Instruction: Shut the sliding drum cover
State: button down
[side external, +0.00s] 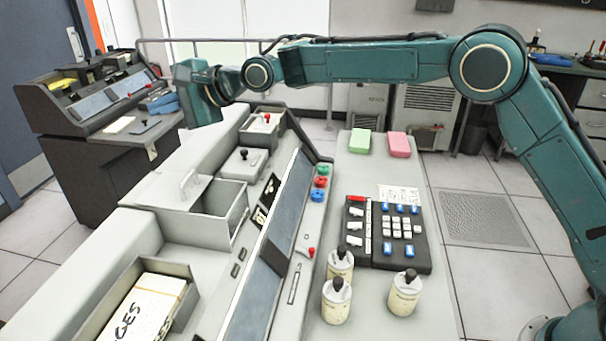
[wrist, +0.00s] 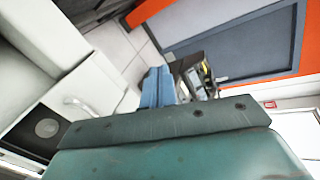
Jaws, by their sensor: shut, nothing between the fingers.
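The sliding drum cover (side external: 168,191) is a light grey plate with an upright handle, on top of a box-shaped housing (side external: 218,226) on the machine. It stands partly open, with a dark opening to the right of the plate. In the wrist view the cover's pale handle (wrist: 80,102) shows at left, beside the dark opening (wrist: 46,122) with a round grey part inside. My gripper (side external: 160,103) is above and beyond the cover, apart from it. Its blue fingers (wrist: 157,88) are shut and empty in the wrist view.
A card tray (side external: 145,308) lies at the near left of the machine. Bottles (side external: 405,292) and a keypad (side external: 388,235) are at right. A second dark machine (side external: 85,100) stands behind.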

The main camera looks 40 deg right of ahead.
aim_at(186, 178)
jog(key=s+d+f+n+g+h, duration=0.1)
jog(key=f+n+g+h, duration=0.1)
jog(key=n, duration=0.8)
jog(key=s+d+f+n+g+h, duration=0.1)
jog(key=s+f+n+h, duration=0.1)
jog(key=n, duration=0.9)
jog(key=shift+s+d+f+g, duration=0.2)
jog(key=shift+d+f+g, duration=0.2)
jog(key=shift+f, duration=0.1)
jog(key=shift+w+a+f, duration=0.1)
jog(key=shift+x, duration=4.9)
jog(key=shift+s+d+f, duration=0.2)
jog(key=shift+s+d, duration=0.5)
jog(key=shift+d, duration=0.05)
jog(key=shift+s+d+f, duration=0.15)
jog(key=shift+s+d, duration=0.55)
jog(key=shift+s+d, duration=0.1)
